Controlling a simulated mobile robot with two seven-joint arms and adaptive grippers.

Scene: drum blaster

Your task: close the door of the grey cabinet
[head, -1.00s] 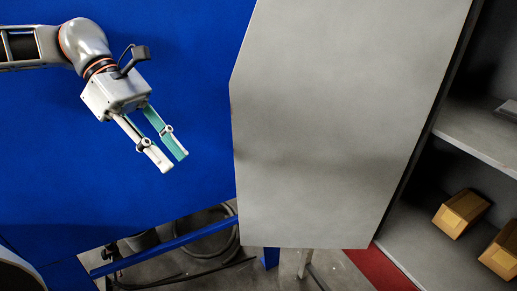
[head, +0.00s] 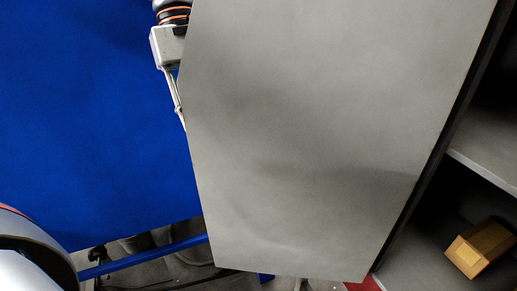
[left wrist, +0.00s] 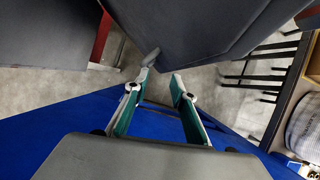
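The grey cabinet door (head: 310,150) stands open and fills the middle of the head view. My left gripper (head: 182,120) is at the door's left edge, partly hidden behind it. In the left wrist view, my left gripper (left wrist: 160,80) is open and empty, with green pads inside its fingers. A dark panel (left wrist: 205,30), apparently the door's other side, is just beyond the fingertips. A small grey piece (left wrist: 152,56) at its lower corner is close to the left fingertip; I cannot tell whether they touch. My right gripper is not in view.
The open cabinet at the right has a grey shelf (head: 485,165) and a brown box (head: 480,248) inside. A large blue surface (head: 90,120) lies left of the door. A blue bar (head: 145,257) runs low at the left. A dark rack (left wrist: 275,75) stands at right in the left wrist view.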

